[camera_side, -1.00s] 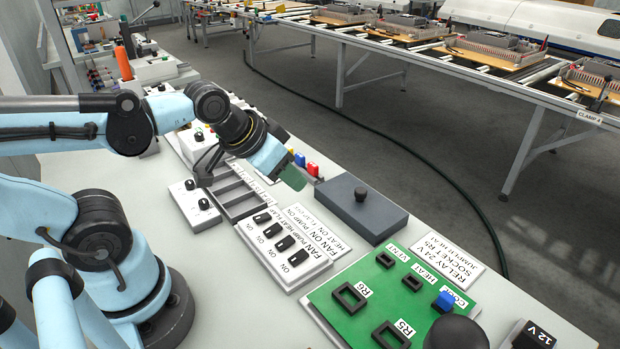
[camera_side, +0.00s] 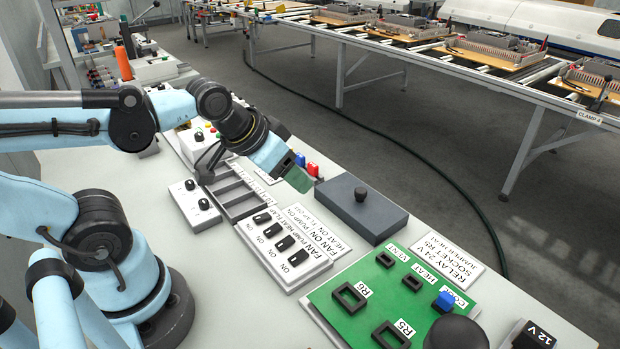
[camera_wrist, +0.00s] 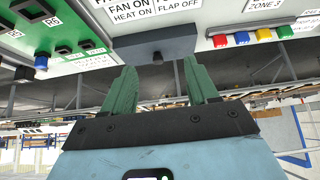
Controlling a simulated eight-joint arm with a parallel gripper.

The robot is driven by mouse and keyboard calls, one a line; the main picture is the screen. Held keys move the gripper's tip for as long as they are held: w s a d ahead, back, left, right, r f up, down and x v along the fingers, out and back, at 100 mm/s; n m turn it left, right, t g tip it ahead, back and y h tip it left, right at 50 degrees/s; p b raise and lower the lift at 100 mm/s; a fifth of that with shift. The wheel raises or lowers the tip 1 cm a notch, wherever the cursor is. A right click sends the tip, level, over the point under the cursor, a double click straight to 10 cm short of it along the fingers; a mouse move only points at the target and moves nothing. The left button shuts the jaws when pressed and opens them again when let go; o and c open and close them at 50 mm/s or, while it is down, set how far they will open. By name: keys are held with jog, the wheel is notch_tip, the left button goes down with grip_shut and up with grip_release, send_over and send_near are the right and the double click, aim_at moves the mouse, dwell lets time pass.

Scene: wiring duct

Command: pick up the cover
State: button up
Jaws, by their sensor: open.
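The cover (camera_side: 372,222) is a dark grey flat box with a black knob (camera_side: 360,194) on top. It lies on the light bench beside the labelled switch panel. It also shows in the wrist view as a dark slab (camera_wrist: 130,50), with its knob between the fingertips in the picture. My gripper (camera_side: 299,181) has green fingers and is open and empty. It is held above the bench, to the left of the cover and apart from it in the side view. In the wrist view my gripper (camera_wrist: 158,70) shows both fingers spread apart.
A switch panel (camera_side: 283,255) stands in front of the cover. A green board (camera_side: 375,310) with black sockets and a blue part (camera_side: 443,301) is at the lower right. A slotted grey tray (camera_side: 235,193) and coloured blocks (camera_side: 312,169) are near my gripper. A conveyor stands behind.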

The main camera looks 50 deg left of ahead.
jog(key=w+r+n+g, duration=0.2)
jog(key=w+r+g, duration=0.15)
jog(key=w, duration=0.45)
jog(key=n+g, duration=0.2)
jog(key=g, duration=0.2)
send_over(361, 190)
notch_tip(361, 190, down, 2)
jog(key=shift+t, duration=0.25)
jog(key=f, duration=0.6)
jog(key=shift+s+d, duration=0.1)
jog(key=shift+s, duration=0.2)
jog(key=shift+w+f, duration=0.15)
jog(key=shift+f, duration=1.2)
jog(key=shift+w+f, duration=0.15)
jog(key=shift+f, duration=1.15)
grip_shut()
jog(key=shift+r, duration=0.1)
